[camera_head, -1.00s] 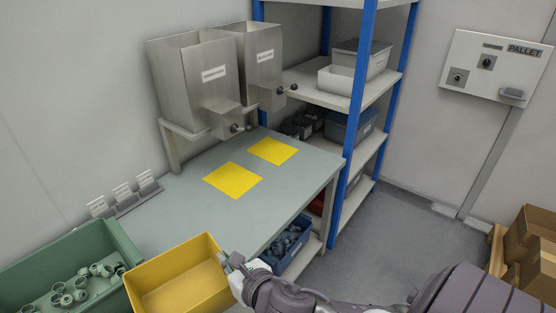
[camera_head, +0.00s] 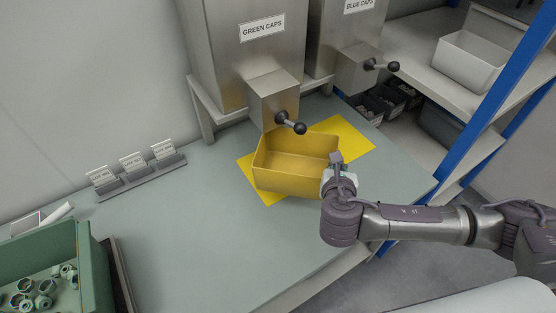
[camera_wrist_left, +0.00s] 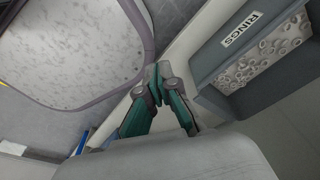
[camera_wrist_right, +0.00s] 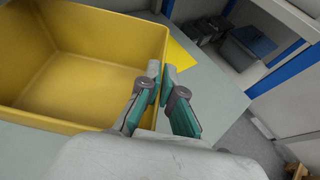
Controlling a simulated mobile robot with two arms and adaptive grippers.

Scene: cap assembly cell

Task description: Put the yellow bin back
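The yellow bin (camera_head: 290,180) is empty and in front of the green caps dispenser, over the left yellow mat (camera_head: 247,170). I cannot tell whether its base touches the table or hangs just above it. My right gripper (camera_head: 335,172) is at the bin's right wall. In the right wrist view the bin (camera_wrist_right: 85,70) fills the left side, and the gripper (camera_wrist_right: 163,84) is shut on its wall near a corner. My left gripper (camera_wrist_left: 158,82) is shut and empty beside a grey bin labelled RINGS (camera_wrist_left: 255,60); it is outside the head view.
The green caps dispenser (camera_head: 245,40) and its black-knobbed lever (camera_head: 290,122) overhang the bin closely. The blue caps dispenser (camera_head: 350,30) stands to its right. A green bin of fittings (camera_head: 85,265) is at lower left. The table (camera_head: 190,240) is clear between. A blue-posted shelf (camera_head: 495,95) is at right.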

